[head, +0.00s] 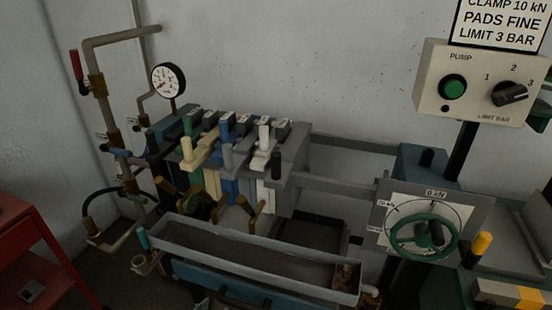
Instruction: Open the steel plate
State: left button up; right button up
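A plate press holds a row of upright plates in green, cream, blue, grey and white, packed side by side against a thick grey end block (290,165). One grey, steel-looking plate (228,158) stands between the blue and white ones; I cannot tell for sure which plate is the steel one. Brass-coloured taps (256,212) stick out below the plates, over a long grey trough (250,258). A green handwheel (424,236) with a dial sits at the press's right end. Neither of my grippers shows in this view.
Two grey rails (350,144) span an open gap right of the plates. A pump panel (478,84) with a green button and black knob hangs at upper right. A gauge (168,81) and pipes with a red-handled valve (76,68) stand left. A red cart (22,240) is lower left.

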pick_arm(q)
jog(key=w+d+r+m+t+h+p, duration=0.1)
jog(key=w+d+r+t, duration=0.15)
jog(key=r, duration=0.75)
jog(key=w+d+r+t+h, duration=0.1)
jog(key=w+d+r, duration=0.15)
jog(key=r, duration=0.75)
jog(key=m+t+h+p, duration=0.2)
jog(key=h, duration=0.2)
send_near(274, 165)
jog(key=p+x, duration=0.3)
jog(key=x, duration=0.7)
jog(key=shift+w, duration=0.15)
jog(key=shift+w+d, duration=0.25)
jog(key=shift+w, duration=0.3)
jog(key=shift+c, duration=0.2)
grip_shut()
